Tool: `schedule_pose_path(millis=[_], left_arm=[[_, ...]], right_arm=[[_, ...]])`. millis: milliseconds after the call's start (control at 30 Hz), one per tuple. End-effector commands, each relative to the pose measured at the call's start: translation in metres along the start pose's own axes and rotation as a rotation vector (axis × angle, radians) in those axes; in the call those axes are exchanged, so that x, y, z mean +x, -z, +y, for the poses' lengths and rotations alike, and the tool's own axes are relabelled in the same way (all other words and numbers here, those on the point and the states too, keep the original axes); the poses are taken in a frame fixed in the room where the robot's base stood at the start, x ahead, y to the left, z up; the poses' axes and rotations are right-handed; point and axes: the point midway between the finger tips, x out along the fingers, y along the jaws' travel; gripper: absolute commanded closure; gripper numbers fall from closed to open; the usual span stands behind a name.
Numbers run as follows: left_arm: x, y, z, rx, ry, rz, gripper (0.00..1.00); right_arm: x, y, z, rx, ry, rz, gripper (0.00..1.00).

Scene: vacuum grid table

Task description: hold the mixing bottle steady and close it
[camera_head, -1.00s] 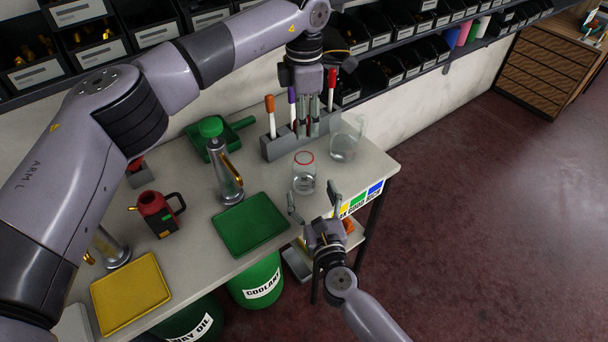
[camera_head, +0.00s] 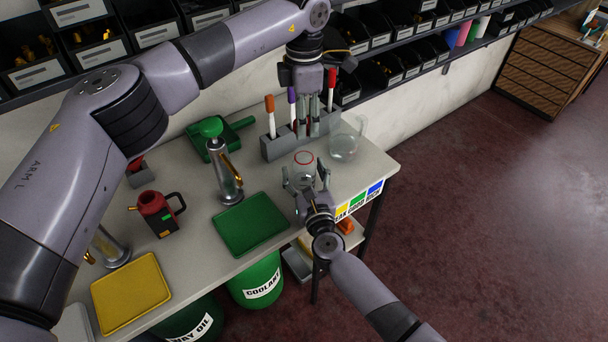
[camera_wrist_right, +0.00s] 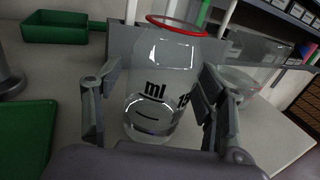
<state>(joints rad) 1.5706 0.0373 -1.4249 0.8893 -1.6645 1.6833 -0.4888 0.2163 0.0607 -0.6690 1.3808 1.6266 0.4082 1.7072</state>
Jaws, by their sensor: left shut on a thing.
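The mixing bottle (camera_head: 303,178) is clear, with a red ring at its mouth, and stands upright on the bench. My right gripper (camera_head: 306,178) is open, with its fingers on either side of the bottle. The right wrist view shows the bottle (camera_wrist_right: 158,95) between the fingers of that gripper (camera_wrist_right: 158,110), with a gap at the left finger. Its mouth looks open. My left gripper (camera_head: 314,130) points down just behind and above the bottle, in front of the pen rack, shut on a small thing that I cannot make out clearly.
The grey rack (camera_head: 282,146) behind the bottle holds upright pens. A clear jug (camera_head: 345,146) stands close to the bottle's right. A green tray (camera_head: 250,224), a pump bottle (camera_head: 226,172) and a red can (camera_head: 158,212) are to the left. The bench's front edge is near.

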Motion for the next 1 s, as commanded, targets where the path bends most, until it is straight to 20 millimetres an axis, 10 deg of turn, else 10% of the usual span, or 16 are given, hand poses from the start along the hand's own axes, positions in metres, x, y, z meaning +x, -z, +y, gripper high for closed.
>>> schedule_pose_path(millis=[1000], left_arm=[[0.0000,0.0000,0.0000,0.000,0.000,0.000,0.69]], right_arm=[[-0.0003,0.0003,-0.0002,0.000,0.000,0.000,1.00]])
